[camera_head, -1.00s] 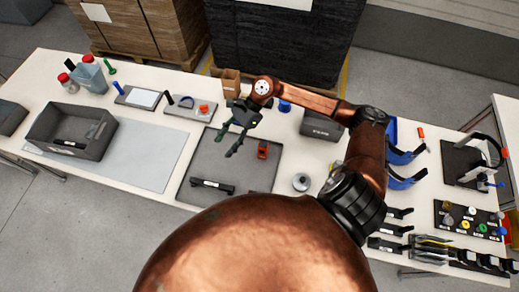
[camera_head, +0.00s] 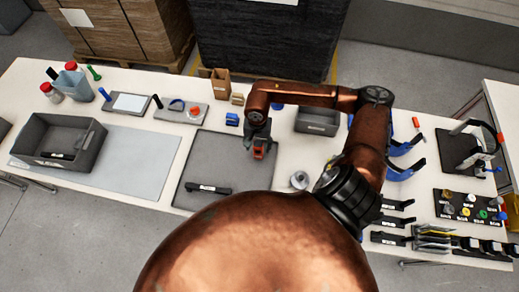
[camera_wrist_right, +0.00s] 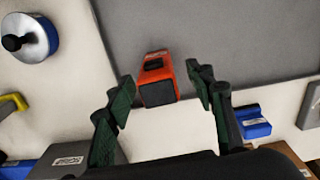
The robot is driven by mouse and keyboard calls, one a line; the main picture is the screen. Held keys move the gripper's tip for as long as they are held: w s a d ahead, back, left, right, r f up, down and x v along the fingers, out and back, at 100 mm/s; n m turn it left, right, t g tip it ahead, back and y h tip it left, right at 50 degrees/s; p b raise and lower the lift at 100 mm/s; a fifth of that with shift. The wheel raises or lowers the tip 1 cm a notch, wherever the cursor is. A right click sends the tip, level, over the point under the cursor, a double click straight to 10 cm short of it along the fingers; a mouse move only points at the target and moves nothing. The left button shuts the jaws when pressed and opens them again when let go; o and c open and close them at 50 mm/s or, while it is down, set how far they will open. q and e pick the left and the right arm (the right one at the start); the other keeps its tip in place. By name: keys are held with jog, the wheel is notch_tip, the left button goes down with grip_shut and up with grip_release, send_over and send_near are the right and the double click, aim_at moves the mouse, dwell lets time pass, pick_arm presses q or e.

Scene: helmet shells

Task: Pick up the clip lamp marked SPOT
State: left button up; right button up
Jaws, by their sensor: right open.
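A small orange-red block-like item with a dark face, likely the clip lamp (camera_head: 258,153), lies on the grey mat (camera_head: 225,160). In the right wrist view the orange-red lamp (camera_wrist_right: 157,79) has small print on its far end, too small to read. My right gripper (camera_head: 257,144) is above it and partly covers it in the head view. In the right wrist view the open green-padded fingers of the right gripper (camera_wrist_right: 162,85) stand to either side of it, with gaps, and nothing is held. My left gripper is not in view.
A black labelled bar (camera_head: 208,189) lies at the mat's front left. A grey bin (camera_head: 317,121) and a silver round item (camera_head: 299,180) stand right of the mat. A blue block (camera_head: 232,119) lies behind it. A larger grey crate (camera_head: 88,150) stands at left.

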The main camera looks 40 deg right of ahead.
aim_at(259, 151)
notch_tip(259, 151, down, 4)
jog(key=shift+f+p, duration=0.25)
jog(key=shift+p, duration=0.15)
jog(key=shift+f, duration=0.35)
jog(key=shift+d, duration=0.1)
jog(key=shift+c, duration=1)
jog(key=c, duration=0.3)
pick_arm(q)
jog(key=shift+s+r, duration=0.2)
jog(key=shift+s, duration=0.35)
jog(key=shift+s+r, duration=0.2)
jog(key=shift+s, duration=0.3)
pick_arm(e)
jog(key=c, duration=0.8)
